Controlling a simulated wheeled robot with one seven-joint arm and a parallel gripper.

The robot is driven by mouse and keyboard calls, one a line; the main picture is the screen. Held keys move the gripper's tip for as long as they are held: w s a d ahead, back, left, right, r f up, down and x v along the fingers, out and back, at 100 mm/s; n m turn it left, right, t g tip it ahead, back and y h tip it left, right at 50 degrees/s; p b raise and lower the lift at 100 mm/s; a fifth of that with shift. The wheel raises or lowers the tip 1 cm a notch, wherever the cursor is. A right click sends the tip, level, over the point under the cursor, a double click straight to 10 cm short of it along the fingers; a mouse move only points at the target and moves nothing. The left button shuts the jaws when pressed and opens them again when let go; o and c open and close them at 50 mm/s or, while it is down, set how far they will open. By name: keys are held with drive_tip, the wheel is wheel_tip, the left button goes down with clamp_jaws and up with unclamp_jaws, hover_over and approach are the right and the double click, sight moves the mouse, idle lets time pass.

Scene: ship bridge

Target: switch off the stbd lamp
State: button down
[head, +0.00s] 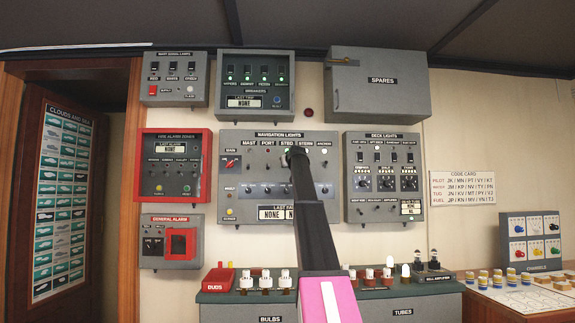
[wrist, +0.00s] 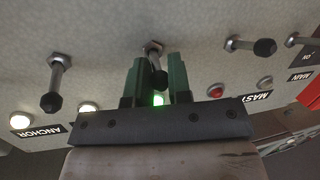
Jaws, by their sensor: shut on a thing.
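The grey navigation lights panel (head: 240,205) is on the wall in the middle of the head view, with a row of labelled lamps and levers. My gripper (head: 291,152) is at its upper middle, under the STBD label, and hides part of the row. In the wrist view, which is upside down, my green fingers (wrist: 157,80) are shut on a short dark-tipped lever (wrist: 154,52). The green stbd lamp (wrist: 158,99) glows between the fingers.
Neighbouring levers flank my fingers: one on the left (wrist: 58,75) and one on the right (wrist: 245,45) in the wrist view. The red port lamp (wrist: 215,91) is close by. The deck lights panel (head: 384,215) is to the right, the breakers panel (head: 256,85) above.

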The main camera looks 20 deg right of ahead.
drive_tip(key=shift+s+f+t, duration=0.15)
drive_tip(key=shift+f+t, duration=0.35)
drive_tip(key=shift+t, duration=0.4)
drive_tip(key=shift+f+n+t, duration=0.2)
drive_tip(key=shift+f+t, duration=0.05)
drive_tip(key=shift+t, duration=0.4)
drive_tip(key=shift+f+n+t, duration=0.2)
drive_tip(key=shift+t, duration=0.45)
drive_tip(key=shift+w+d+f+t, duration=0.1)
drive_tip(key=shift+w+t, duration=0.1)
drive_tip(key=shift+t, duration=0.3)
drive_tip(key=c, duration=1.1)
unclamp_jaws()
drive_tip(key=shift+s, duration=0.1)
drive_tip(key=v, duration=1)
drive_tip(key=shift+s+f, duration=0.15)
drive_tip(key=shift+s, duration=0.15)
